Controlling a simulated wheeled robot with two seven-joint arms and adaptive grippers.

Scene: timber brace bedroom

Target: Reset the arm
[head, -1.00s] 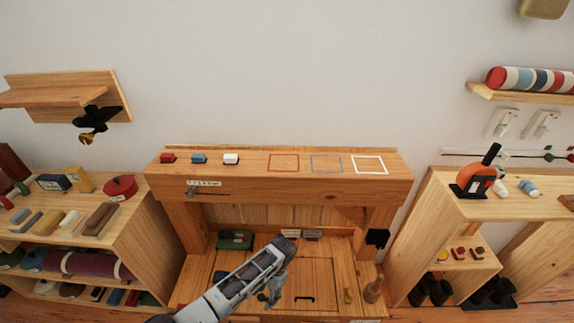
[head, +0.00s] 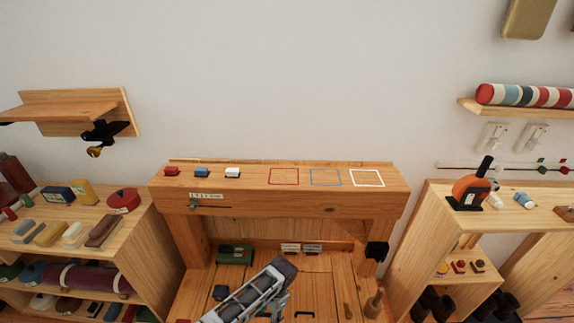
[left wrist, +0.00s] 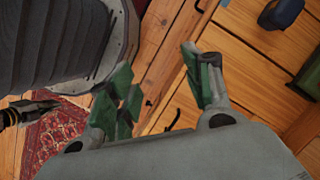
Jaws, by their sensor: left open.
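My left arm comes up from the bottom edge in the head view, in front of the wooden workbench (head: 285,204). Its grey end (head: 268,285) is over the lower bench top; the fingers are not clear there. In the left wrist view, my left gripper (left wrist: 160,80) is open, its two green-padded fingers spread wide with nothing between them. Below them are wooden boards and the floor. My right gripper does not show in either view.
The bench's upper ledge holds red, blue and white blocks (head: 202,172) and three outlined squares (head: 325,177). Shelves stand left (head: 160,235) and right (head: 412,240). A green box (head: 234,254) sits on the lower top. A patterned rug (left wrist: 50,140) lies on the floor.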

